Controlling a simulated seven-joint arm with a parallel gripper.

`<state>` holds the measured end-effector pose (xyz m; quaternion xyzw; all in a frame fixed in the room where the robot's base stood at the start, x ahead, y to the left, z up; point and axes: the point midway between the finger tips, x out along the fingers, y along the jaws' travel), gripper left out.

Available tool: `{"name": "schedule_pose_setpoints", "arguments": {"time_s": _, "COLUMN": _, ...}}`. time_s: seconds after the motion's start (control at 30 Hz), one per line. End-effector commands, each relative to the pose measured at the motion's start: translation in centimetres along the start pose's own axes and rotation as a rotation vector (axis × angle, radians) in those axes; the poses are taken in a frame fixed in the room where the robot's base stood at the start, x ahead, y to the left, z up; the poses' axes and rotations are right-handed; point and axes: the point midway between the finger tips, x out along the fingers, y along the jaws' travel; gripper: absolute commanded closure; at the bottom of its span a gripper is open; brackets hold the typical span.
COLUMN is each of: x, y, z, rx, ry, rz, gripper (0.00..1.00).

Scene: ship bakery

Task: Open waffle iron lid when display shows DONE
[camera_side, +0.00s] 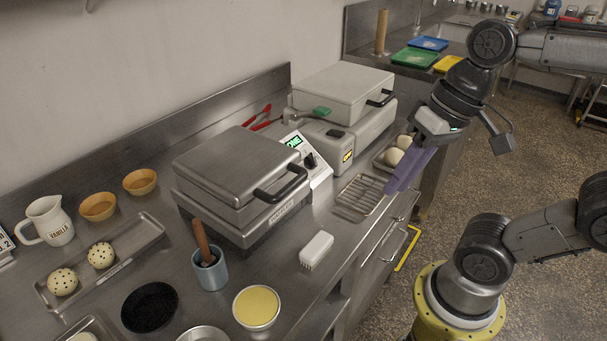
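The waffle iron (240,215) is a steel box on the counter, with a label on its front. Its lid (235,160) is down, and a black handle (281,186) sticks out from the lid's front right. The green display (293,141) stands behind its right side on a white panel with a black knob. The letters "ONE" show; the left end of the display seems hidden by the lid, which fits DONE. My gripper (408,170) is to the right, above the counter edge, well apart from the handle. A flat purple piece extends from it; I cannot tell whether its fingers are open.
A second closed press (345,95) stands behind. In front are a white brush (316,249), a blue crock (210,270) with a wooden-handled tool, and a yellow-filled bowl (256,307).

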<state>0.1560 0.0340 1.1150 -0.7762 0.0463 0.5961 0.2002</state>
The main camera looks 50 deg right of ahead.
Motion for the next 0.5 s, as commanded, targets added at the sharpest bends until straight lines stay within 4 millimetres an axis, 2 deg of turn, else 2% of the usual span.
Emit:
{"name": "schedule_pose_setpoints", "arguments": {"time_s": 0.03, "x": -0.2, "y": -0.7, "z": -0.6, "rx": 0.068, "ry": -0.05, "rz": -0.012, "gripper": 0.86}}
{"name": "schedule_pose_setpoints", "arguments": {"time_s": 0.1, "x": -0.5, "y": -1.7, "z": -1.2, "rx": 0.165, "ry": -0.122, "rz": -0.03, "gripper": 0.99}}
{"name": "schedule_pose_setpoints", "arguments": {"time_s": 0.13, "x": -0.6, "y": -2.1, "z": -1.6, "rx": 0.206, "ry": -0.155, "rz": -0.037, "gripper": 1.0}}
{"name": "schedule_pose_setpoints", "arguments": {"time_s": 0.27, "x": -0.9, "y": -3.8, "z": -4.1, "rx": 0.403, "ry": -0.306, "rz": -0.071, "gripper": 1.0}}
{"name": "schedule_pose_setpoints", "arguments": {"time_s": 0.4, "x": -0.6, "y": -4.8, "z": -7.9, "rx": 0.616, "ry": -0.474, "rz": -0.11, "gripper": 1.0}}
{"name": "schedule_pose_setpoints", "arguments": {"time_s": 0.5, "x": 0.0, "y": -4.7, "z": -10.9, "rx": 0.755, "ry": -0.586, "rz": -0.141, "gripper": 1.0}}
